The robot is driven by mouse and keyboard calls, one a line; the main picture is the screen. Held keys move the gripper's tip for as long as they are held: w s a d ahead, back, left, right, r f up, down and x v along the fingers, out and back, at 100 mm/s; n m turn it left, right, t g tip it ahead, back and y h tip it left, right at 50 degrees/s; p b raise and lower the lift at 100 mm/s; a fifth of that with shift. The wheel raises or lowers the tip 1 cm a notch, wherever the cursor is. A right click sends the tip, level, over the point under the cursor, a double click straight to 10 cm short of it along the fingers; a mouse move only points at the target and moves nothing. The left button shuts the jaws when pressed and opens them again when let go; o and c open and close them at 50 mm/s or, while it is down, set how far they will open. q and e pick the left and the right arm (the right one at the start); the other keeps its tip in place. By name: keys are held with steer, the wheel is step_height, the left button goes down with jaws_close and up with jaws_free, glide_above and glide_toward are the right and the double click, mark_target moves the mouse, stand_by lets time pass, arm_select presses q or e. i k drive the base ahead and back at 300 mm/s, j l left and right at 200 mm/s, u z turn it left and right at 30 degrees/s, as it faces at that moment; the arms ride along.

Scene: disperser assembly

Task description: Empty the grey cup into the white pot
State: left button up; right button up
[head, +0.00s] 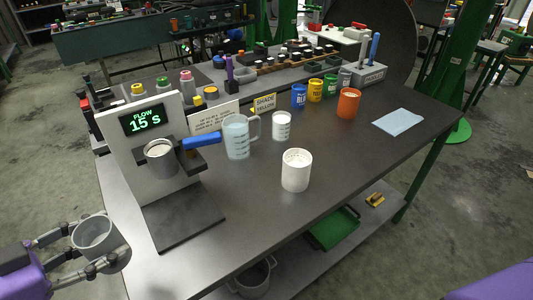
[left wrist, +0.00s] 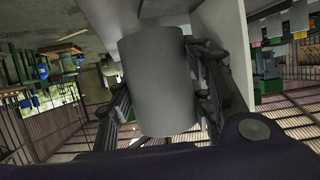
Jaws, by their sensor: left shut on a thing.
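A grey cup (head: 99,236) is in my left gripper (head: 90,242) at the lower left of the head view, off the table's left edge. The fingers are closed on opposite sides of it. In the left wrist view the cup (left wrist: 157,82) fills the middle between the fingers (left wrist: 160,95). Its contents cannot be made out. A white pot (head: 296,172) with a pale, speckled top stands upright on the table, well to the right of the held cup. My right gripper is out of view.
A clear jug (head: 237,137), a smaller white cup (head: 281,126) and an orange cup (head: 348,103) stand behind. The table's front right is clear.

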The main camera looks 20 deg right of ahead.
mark_target(296, 162)
steer(key=l+u, duration=0.1)
steer(key=l, duration=0.45)
steer(key=k+l+u, duration=0.1)
steer(key=l, duration=0.45)
steer(key=i+l+u, duration=0.1)
steer(key=l, duration=0.35)
steer(key=i+l+u, duration=0.1)
steer(key=l, duration=0.35)
steer(key=i+l+u, duration=0.1)
steer(key=l, duration=0.4)
steer(key=i+l, duration=0.1)
steer(key=l, duration=0.4)
steer(key=j+u, duration=0.05)
